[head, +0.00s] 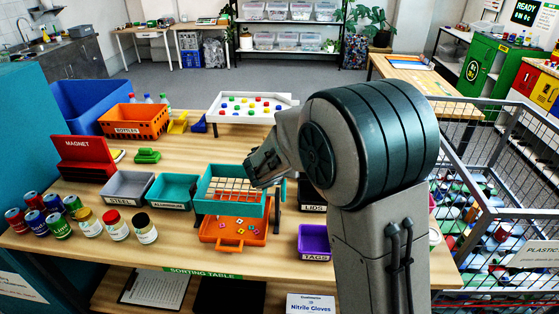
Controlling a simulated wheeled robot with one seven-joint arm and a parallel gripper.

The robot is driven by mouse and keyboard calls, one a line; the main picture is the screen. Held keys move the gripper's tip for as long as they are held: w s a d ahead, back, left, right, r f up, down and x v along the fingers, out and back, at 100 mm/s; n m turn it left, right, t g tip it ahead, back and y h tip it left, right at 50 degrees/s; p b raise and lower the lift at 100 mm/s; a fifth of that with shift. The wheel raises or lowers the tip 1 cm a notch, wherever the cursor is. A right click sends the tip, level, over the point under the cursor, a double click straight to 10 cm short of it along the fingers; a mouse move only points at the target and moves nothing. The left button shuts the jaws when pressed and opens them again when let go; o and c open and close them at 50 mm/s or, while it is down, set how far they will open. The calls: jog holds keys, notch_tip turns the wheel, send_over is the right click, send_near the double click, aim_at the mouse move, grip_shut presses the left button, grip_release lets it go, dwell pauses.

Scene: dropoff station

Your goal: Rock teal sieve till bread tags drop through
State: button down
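The teal sieve (228,207), a box with a pale grid, stands above an orange tray (213,239) at the middle of the sorting table. It looks roughly level. Several small coloured pieces, seemingly bread tags (240,231), lie in the orange tray below it. Whether any tags remain on the grid is too small to tell. My gripper (262,170) is at the sieve's back right, over or against its rim. My wrist hides the contact, so I cannot tell whether the fingers are closed on it.
A purple TAGS bin (315,243) and a dark LIDS bin (313,207) stand to the right. A teal bin (172,205) and grey STEEL bin (127,200) stand left. Jars (116,228) and cans are front left. A white tray (285,117) of coloured caps is behind.

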jog(key=shift+f, duration=0.15)
dwell(0.3)
jog(key=c, duration=1)
grip_release()
jog(key=shift+w, duration=0.1)
jog(key=shift+s+a+r, duration=0.15)
jog(key=shift+s+r, duration=0.25)
jog(key=v, duration=1.2)
jog(key=shift+s+r, duration=0.2)
jog(key=shift+s, duration=0.1)
jog(key=shift+a, duration=0.1)
